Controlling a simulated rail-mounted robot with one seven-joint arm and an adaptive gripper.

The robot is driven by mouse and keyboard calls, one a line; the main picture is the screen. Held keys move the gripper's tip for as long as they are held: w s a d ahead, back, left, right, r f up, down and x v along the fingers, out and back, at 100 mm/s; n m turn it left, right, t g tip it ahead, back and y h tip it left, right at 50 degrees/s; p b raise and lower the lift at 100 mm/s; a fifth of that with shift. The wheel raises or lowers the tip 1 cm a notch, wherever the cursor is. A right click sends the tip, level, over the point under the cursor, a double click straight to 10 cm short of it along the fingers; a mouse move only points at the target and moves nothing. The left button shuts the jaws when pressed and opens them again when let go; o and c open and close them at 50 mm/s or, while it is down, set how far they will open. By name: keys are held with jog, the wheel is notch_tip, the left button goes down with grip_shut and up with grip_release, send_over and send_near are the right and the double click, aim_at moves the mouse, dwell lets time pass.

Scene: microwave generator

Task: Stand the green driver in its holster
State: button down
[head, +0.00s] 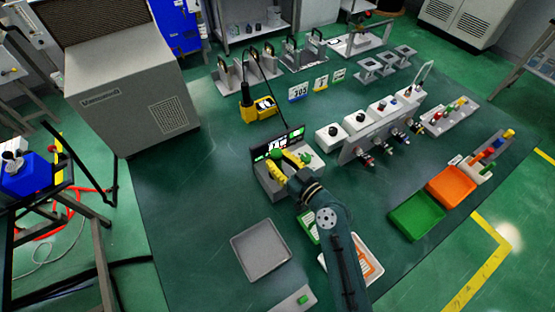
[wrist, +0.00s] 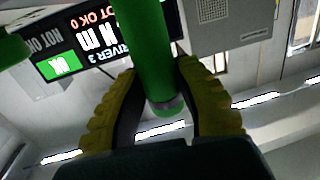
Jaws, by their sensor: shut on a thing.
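The green driver (wrist: 155,55) stands between the two yellow fingers of my gripper (wrist: 160,105) in the wrist view. Its lower end shows a greyish collar, and its upper part runs out of the frame. In the head view my gripper (head: 290,165) is at the grey tester with the lit screen (head: 278,145), and a green part of the driver (head: 290,155) shows there. The fingers are shut on the driver. I cannot tell for sure which holder is the driver's holster; a rack with coloured handles (head: 490,152) stands at the far right.
A grey tray (head: 262,250) lies in front of the tester. A green bin (head: 416,215) and an orange bin (head: 451,187) are at the right. White control boxes (head: 385,128) stand right of the tester. The table left of the tester is clear.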

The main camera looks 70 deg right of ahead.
jog(key=c, duration=0.8)
grip_release()
jog(key=shift+f, duration=0.15)
jog(key=v, duration=1.2)
